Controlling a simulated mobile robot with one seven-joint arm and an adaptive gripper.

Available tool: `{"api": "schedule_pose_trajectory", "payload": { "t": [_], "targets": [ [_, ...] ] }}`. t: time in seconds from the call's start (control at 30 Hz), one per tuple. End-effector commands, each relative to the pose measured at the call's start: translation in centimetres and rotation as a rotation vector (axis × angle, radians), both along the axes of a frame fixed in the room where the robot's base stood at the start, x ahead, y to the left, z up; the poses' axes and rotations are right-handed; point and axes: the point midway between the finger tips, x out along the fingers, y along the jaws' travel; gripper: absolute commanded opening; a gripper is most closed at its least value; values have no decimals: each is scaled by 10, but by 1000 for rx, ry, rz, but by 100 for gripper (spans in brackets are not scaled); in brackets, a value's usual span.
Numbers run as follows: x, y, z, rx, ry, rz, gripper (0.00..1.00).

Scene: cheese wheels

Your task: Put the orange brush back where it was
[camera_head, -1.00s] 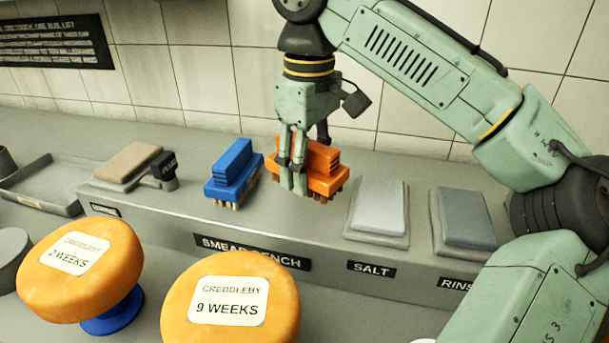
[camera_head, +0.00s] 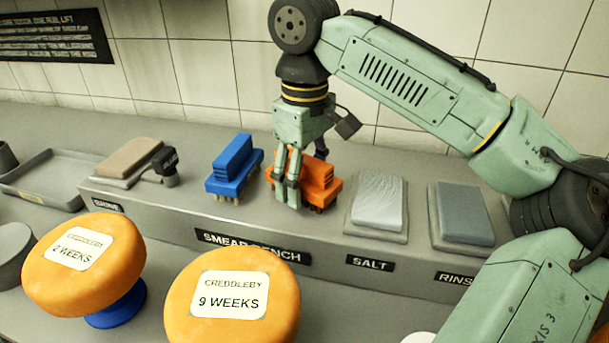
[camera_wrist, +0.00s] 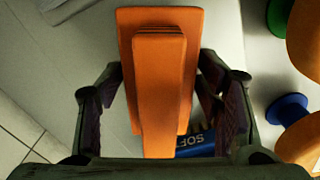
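The orange brush (camera_head: 318,180) stands upright, bristles down, on the raised grey bench, right of the blue brush (camera_head: 234,168). In the wrist view the orange brush (camera_wrist: 160,85) fills the middle, its handle toward the camera. My gripper (camera_head: 300,180) straddles it from above. In the wrist view the fingers are spread on both sides, with gaps between them and the handle. The far fingertip is hidden behind the brush in the head view.
Blocks on the SALT pad (camera_head: 378,203) and RINSE pad (camera_head: 462,214) sit to the right. A brown block (camera_head: 130,157) and a grey tray (camera_head: 45,180) are at the left. Cheese wheels (camera_head: 85,265) (camera_head: 232,310) stand in front. A tiled wall rises behind.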

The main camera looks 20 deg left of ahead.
Motion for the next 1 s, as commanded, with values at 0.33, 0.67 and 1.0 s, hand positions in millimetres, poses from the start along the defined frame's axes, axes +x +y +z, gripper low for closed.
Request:
{"api": "schedule_pose_trajectory", "payload": {
  "t": [0.33,0.67,1.0],
  "targets": [
    [0,0,0,0,0,0,68],
    [0,0,42,0,-2,-2,68],
    [0,-1,109,-3,-1,-3,68]
  ]
}}
